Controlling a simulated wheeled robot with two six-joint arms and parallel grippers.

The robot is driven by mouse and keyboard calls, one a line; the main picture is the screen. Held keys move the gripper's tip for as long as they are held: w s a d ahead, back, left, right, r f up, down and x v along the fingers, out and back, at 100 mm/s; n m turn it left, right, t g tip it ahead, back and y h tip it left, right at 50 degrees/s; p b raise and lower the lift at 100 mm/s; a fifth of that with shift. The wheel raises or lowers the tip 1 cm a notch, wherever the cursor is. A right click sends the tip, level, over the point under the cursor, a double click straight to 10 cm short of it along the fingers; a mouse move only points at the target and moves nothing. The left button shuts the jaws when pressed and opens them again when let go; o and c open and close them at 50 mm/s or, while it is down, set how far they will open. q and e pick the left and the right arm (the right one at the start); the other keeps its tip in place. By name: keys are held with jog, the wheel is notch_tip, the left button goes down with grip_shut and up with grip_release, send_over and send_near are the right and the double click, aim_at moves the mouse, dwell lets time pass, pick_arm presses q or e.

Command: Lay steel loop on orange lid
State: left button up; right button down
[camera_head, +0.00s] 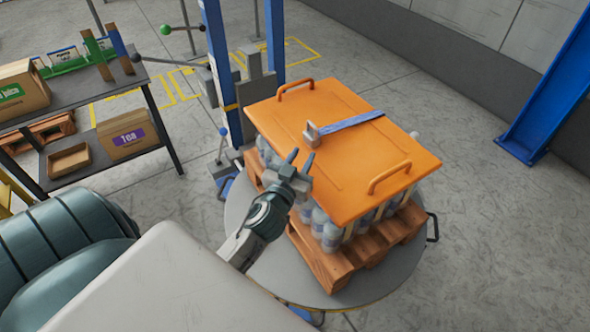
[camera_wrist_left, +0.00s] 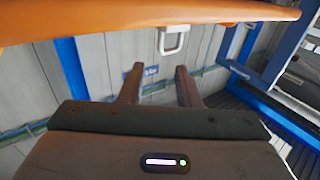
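The orange lid (camera_head: 350,175) covers a load of bottles on a wooden pallet. A blue strap (camera_head: 352,121) crosses the lid's far part, and the steel loop (camera_head: 311,133) is at its near end. In the head view the loop appears over the lid; I cannot tell whether it touches. In the left wrist view, the loop (camera_wrist_left: 174,40) shows beside the orange lid's edge (camera_wrist_left: 110,22), beyond the fingertips. My left gripper (camera_head: 301,155) is open and empty, close to the loop at the lid's left side. My right gripper is not in view.
The pallet (camera_head: 325,262) stands on a round grey turntable (camera_head: 300,290). The lid has two raised orange handles (camera_head: 388,176). A blue-framed post (camera_head: 222,70) stands behind it. A shelf (camera_head: 85,95) with boxes is at the left. Open floor lies to the right.

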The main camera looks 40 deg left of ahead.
pick_arm(q)
jog(key=shift+b+v, duration=0.55)
jog(key=shift+v, duration=1.55)
